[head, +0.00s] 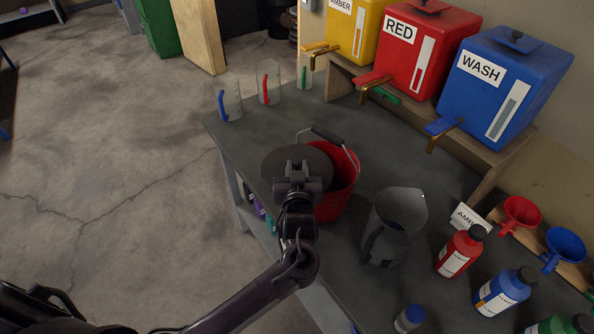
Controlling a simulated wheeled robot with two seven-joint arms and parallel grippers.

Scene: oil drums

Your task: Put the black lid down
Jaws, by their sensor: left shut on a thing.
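The black lid (276,163) is a dark round disc in the head view. My left gripper (298,168) is shut on it and holds it over the left part of the red bucket (346,178). The bucket stands on the dark workbench (262,122) with its handle (328,135) raised at the back. The lid covers part of the bucket's mouth; I cannot tell whether it touches the rim. The fingertips are partly hidden by the gripper body. My right gripper is not in view.
A grey pitcher (399,215) stands right of the bucket. Red (460,252) and blue (506,291) bottles are at the lower right. Clear jugs with coloured handles (227,98) stand at the back left. The RED drum (422,50) and WASH drum (505,82) sit on a shelf behind.

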